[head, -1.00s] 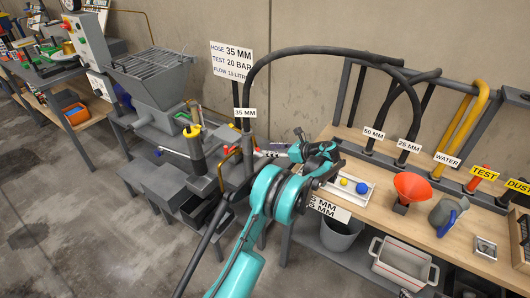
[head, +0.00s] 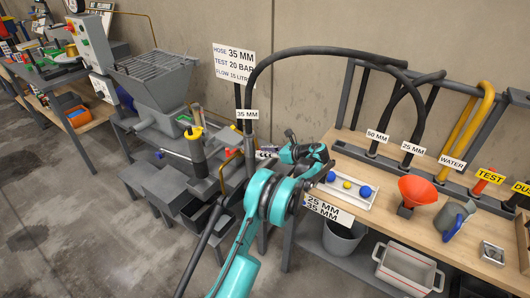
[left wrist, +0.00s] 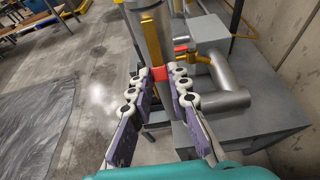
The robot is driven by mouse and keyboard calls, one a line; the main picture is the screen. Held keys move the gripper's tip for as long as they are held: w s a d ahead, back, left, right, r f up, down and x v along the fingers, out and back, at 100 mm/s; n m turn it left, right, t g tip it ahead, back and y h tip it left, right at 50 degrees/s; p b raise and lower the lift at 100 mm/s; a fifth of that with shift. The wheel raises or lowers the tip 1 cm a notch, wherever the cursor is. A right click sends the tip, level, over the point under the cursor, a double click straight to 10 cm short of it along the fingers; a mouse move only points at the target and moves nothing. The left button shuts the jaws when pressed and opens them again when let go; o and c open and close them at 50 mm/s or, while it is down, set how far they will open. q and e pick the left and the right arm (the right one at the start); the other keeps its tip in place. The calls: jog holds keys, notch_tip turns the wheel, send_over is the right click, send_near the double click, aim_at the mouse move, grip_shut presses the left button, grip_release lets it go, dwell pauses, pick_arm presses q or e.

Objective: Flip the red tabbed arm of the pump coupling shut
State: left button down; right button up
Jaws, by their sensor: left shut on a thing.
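In the left wrist view a red tab (left wrist: 158,73) sits between the fingertips of my left gripper (left wrist: 159,75), at the lower end of a brass-yellow bar (left wrist: 151,40) on a grey upright cylinder. My left gripper is shut on this tab. A second red piece (left wrist: 180,48) with a yellow part shows just right of the cylinder, near a grey bent pipe (left wrist: 222,80). In the head view my left gripper (head: 265,154) reaches leftward to the pump's outlet side; the tab cannot be made out there. My right gripper is not in view.
The grey pump hopper (head: 150,75) stands left of the gripper. A black hose (head: 320,52) arches above. Concrete floor is free at the left.

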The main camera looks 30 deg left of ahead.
pick_arm(q)
jog(key=y, duration=0.1)
jog(key=a+f+y, duration=0.1)
jog(key=y, duration=0.1)
jog(key=shift+w+a+f, duration=0.1)
jog(key=shift+a, duration=0.1)
jog(key=c, duration=1.4)
grip_release()
jog(key=shift+c, duration=0.2)
notch_tip(320, 180, up, 10)
